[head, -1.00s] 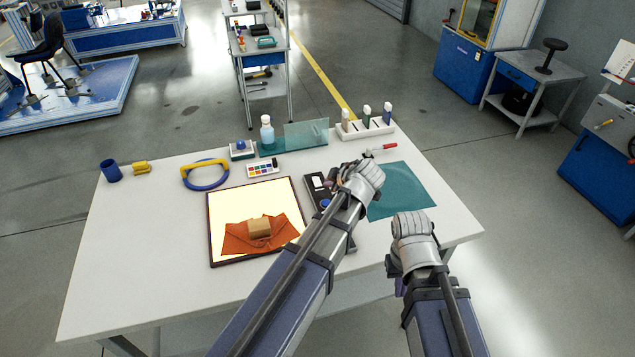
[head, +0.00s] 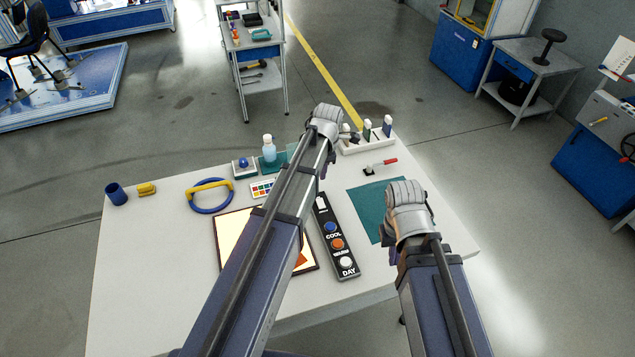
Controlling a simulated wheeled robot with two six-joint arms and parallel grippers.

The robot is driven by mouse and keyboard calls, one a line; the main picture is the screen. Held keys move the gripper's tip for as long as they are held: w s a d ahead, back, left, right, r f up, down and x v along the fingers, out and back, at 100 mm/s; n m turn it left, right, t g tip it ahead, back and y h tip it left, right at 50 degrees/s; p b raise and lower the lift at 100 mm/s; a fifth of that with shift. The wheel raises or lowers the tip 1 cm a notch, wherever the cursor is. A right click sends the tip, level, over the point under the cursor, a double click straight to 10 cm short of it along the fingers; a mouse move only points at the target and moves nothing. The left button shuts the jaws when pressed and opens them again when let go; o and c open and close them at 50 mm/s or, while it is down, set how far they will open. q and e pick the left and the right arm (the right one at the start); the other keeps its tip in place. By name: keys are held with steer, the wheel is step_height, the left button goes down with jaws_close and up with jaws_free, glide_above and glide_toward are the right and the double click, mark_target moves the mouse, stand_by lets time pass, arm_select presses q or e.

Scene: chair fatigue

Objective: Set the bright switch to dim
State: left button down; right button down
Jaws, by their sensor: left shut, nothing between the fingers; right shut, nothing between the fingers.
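A black control panel (head: 327,222) lies on the white table right of the light board. It has a blue button marked COOL (head: 331,227), an orange button marked WARM (head: 337,244) and a white button marked DAY (head: 346,262). A white switch (head: 321,202) shows near its far end beside my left arm; its label and setting cannot be read. The light board (head: 227,233) looks pale and lit, partly hidden by that arm. My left gripper (head: 326,118) is shut and empty, beyond the panel near the table's far edge. My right gripper (head: 405,195) is shut and empty over the teal mat.
The teal mat (head: 368,208) lies right of the panel. A red-handled tool (head: 382,164) and a white bottle rack (head: 372,143) stand beyond it. A blue ring with a yellow handle (head: 209,195) and a blue cup (head: 116,194) are at left. The front left table is clear.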

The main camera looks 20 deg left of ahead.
mark_target(319, 202)
stand_by(0.5)
arm_select(q)
steer(key=f+b, duration=0.4)
steer(key=w+f+b, duration=0.1)
steer(key=f+b, duration=0.3)
steer(key=a+f+b, duration=0.1)
steer(key=f+b, duration=0.4)
steer(key=shift+w, duration=0.2)
steer(key=shift+f+b, duration=0.3)
steer(key=shift+b, duration=0.2)
steer(key=shift+w+f+b, duration=0.15)
steer(key=shift+f+b, duration=0.3)
steer(key=shift+b, duration=0.05)
steer(key=shift+w+a+r+g+h, duration=0.1)
steer(key=shift+r+g+h, duration=0.1)
steer(key=shift+g+h, duration=0.1)
steer(key=shift+s+f, duration=0.15)
steer(key=shift+s, duration=0.1)
